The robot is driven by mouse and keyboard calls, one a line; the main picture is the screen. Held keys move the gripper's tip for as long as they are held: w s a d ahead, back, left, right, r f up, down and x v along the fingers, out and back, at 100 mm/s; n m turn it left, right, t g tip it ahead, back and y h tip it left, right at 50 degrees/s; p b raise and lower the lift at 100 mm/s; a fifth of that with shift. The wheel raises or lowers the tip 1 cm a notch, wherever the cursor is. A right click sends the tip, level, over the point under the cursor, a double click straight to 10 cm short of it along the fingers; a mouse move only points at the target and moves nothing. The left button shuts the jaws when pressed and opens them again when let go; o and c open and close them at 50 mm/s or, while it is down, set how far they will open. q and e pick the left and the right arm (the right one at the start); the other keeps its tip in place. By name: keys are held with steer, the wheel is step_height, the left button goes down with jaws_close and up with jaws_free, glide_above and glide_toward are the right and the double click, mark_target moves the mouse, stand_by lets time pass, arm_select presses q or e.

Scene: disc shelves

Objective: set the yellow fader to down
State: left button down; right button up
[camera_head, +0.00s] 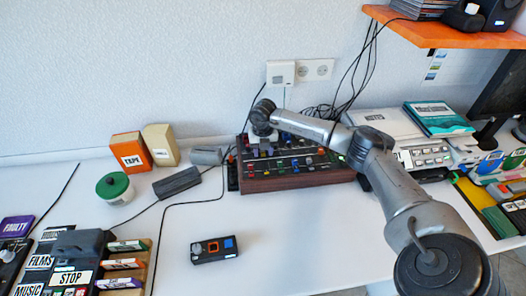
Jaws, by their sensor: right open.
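The mixer (300,183) is a dark panel with wood-coloured sides and several small coloured caps and knobs. It stands on the white table near the wall. The caps are very small here, and I cannot single out the yellow fader or tell its position. My right arm reaches in from the lower right, and my right gripper (261,136) points down over the back left part of the mixer. It is open, and it hides some of the controls below it. I cannot tell whether it touches any of them. My left gripper is not in view.
A small black box (214,250) with coloured buttons lies in front of the mixer. A green-lidded jar (113,187), an orange box (131,152) and a dark grey block (177,183) stand to the left. Cables hang behind the mixer.

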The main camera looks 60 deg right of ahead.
jaws_close()
stand_by(0.4)
